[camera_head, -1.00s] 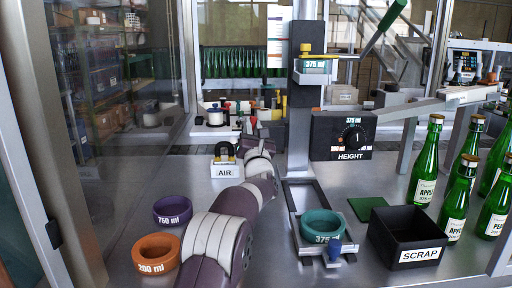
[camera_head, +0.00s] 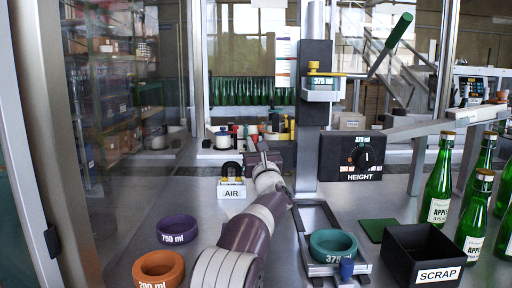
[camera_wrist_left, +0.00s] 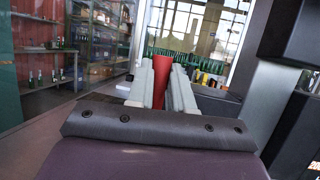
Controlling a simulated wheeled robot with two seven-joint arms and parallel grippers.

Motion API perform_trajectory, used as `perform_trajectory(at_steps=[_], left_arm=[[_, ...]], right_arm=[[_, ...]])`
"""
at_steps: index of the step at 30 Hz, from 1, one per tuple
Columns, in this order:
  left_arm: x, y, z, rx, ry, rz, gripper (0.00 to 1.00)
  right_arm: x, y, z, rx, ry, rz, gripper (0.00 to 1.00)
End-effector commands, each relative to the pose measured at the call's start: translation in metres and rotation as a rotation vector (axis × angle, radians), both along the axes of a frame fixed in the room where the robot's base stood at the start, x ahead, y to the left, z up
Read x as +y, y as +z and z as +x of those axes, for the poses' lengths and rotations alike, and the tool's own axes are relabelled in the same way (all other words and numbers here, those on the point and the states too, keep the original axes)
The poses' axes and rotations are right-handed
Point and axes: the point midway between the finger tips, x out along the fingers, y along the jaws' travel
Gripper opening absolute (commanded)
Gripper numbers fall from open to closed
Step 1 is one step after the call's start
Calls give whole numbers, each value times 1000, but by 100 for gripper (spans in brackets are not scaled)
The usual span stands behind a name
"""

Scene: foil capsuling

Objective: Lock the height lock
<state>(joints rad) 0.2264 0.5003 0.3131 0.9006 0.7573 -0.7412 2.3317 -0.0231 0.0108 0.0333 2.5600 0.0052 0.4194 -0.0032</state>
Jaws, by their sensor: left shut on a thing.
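My left gripper (camera_head: 263,150) reaches in beside the left of the grey column (camera_head: 308,150) of the capsuling stand. In the left wrist view its two pale fingers (camera_wrist_left: 163,85) are shut on a red handle (camera_wrist_left: 163,66), which stands up between them. I take this red handle to be the height lock; in the head view I cannot make it out behind the gripper. The black HEIGHT box (camera_head: 350,155) is on the column's right, its knob pointing up near the 375 ml mark. My right gripper is not in view.
A teal 375 ml ring (camera_head: 333,244) sits on the stand's base. Purple (camera_head: 177,229) and orange (camera_head: 158,268) rings lie front left. The AIR block (camera_head: 231,188) is left of my gripper. A black SCRAP bin (camera_head: 421,258) and green bottles (camera_head: 438,185) stand right.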

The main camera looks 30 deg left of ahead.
Motion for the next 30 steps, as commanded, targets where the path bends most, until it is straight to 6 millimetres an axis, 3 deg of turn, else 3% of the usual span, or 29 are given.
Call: perform_trajectory(at_steps=[3,4,6,17,30], left_arm=[[0,-4,1,5,-1,-4,0],[0,-4,1,5,-1,-4,30],[0,-3,1,5,-1,-4,46],[-5,-5,-4,-1,0,-1,46],[-69,-45,-73,3,-3,-1,46]], right_arm=[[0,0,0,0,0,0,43],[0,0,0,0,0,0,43],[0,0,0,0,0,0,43],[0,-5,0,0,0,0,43],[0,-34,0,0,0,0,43]])
